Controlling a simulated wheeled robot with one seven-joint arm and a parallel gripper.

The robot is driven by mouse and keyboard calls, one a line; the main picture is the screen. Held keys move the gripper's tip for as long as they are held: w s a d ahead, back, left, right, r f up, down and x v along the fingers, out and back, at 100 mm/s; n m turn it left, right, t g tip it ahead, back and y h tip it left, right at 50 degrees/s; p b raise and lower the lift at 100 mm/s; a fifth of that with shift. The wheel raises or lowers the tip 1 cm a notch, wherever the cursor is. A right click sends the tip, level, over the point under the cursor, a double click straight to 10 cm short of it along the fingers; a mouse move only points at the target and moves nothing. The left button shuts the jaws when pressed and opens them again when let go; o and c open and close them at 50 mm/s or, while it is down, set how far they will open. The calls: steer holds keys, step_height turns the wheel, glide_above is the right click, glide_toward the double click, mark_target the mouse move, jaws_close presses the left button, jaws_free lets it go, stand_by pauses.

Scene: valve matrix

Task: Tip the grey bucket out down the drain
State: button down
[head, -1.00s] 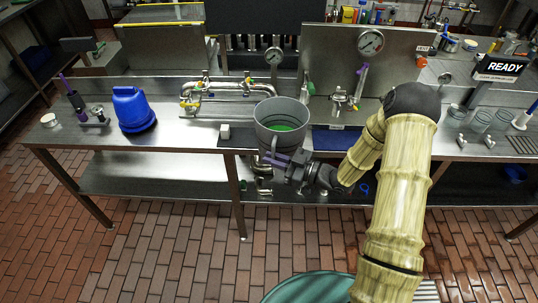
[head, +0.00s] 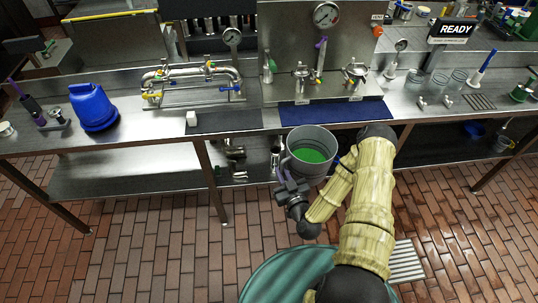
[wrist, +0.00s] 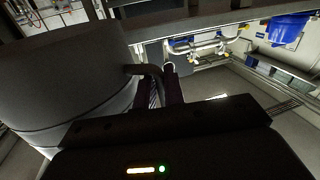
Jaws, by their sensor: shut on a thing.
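The grey bucket (head: 325,140) is held in front of the bench edge in the head view, about upright, with green liquid (head: 311,155) inside. My gripper (head: 288,184) is shut on its handle at the bucket's near left side. In the wrist view the bucket (wrist: 65,75) fills the left, and its handle (wrist: 152,72) lies at my gripper (wrist: 172,90). A slatted floor grate (head: 406,262), which looks like the drain, lies on the brick floor at lower right, apart from the bucket.
The steel bench (head: 255,118) runs behind the bucket, with a blue mat (head: 340,112) and valves on it. A blue container (head: 92,106) stands at the left. A lower shelf (head: 130,172) sits under the bench. The brick floor (head: 130,250) in front is open.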

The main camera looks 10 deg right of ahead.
steer(key=d+f+m+h, duration=0.1)
steer(key=h, duration=0.1)
steer(key=s+d+f+m+h, duration=0.1)
steer(key=f, duration=0.1)
steer(key=shift+d+m+h, duration=0.3)
steer(key=shift+h, duration=0.1)
